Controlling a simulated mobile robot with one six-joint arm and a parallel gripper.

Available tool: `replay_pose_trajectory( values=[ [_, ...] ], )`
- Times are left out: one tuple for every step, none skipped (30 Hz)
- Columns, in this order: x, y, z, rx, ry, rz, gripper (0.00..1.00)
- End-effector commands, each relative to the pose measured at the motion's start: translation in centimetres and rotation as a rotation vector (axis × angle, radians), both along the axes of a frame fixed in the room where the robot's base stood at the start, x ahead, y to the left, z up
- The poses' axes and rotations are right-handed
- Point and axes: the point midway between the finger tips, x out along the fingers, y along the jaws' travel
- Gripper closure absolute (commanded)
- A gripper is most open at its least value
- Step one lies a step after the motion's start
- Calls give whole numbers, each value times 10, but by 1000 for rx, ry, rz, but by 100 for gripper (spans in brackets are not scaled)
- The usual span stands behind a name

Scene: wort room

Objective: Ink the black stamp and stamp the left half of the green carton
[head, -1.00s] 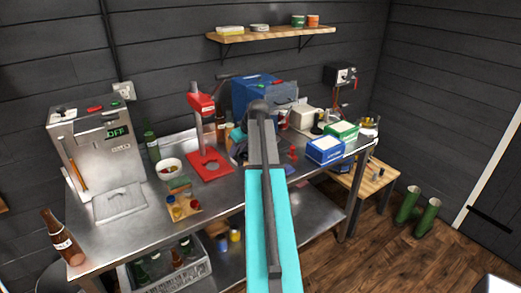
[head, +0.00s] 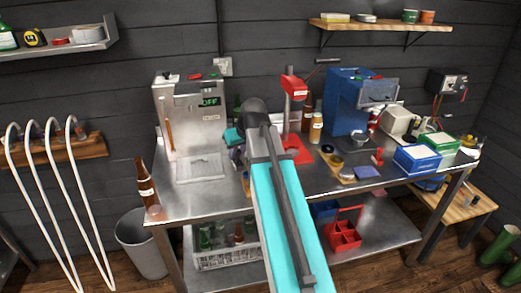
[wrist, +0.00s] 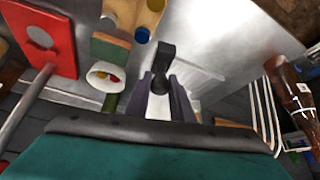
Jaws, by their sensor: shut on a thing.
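My gripper (wrist: 167,88) is shut on the black stamp (wrist: 166,60), which stands between the two grey-purple fingers in the wrist view. In the head view my own arm hides most of the gripper and the stamp, left of the red press. The green carton (head: 438,144) stands at the right end of the steel bench, behind the blue carton (head: 417,159). It has a pale top and is well to the right of my gripper. A flat dark blue pad (head: 367,172), perhaps the ink pad, lies on the bench front in front of the cartons.
The red press (head: 293,95), a steel box machine (head: 190,115) and a blue machine (head: 347,100) stand along the bench's back. A brown bottle (head: 145,180) stands at its left front corner. A small red object (head: 378,157) stands near the pad.

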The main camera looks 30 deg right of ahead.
Motion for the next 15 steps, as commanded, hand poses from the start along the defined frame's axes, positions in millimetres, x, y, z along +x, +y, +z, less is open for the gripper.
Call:
replay_pose_trajectory(
  values=[
    [-1,19,-2,-1,-1,9,94],
    [-1,28,-2,0,-2,10,94],
    [-2,40,-2,-2,-1,13,94],
    [-2,49,-2,-1,-1,13,94],
    [-2,58,-2,-1,-1,16,94],
    [-3,69,-2,0,-1,17,94],
    [-4,77,-2,-1,-1,19,94],
    [-4,85,-2,-1,-1,20,94],
    [-5,95,-2,-1,-2,21,94],
    [-6,102,-2,0,-2,23,94],
    [-7,108,-2,0,-2,23,94],
    [-8,115,-2,-1,-2,25,94],
    [-8,119,-2,-1,-2,25,94],
    [-9,123,-1,-1,-2,25,94],
    [-9,127,-1,-1,-1,25,94]
  ],
)
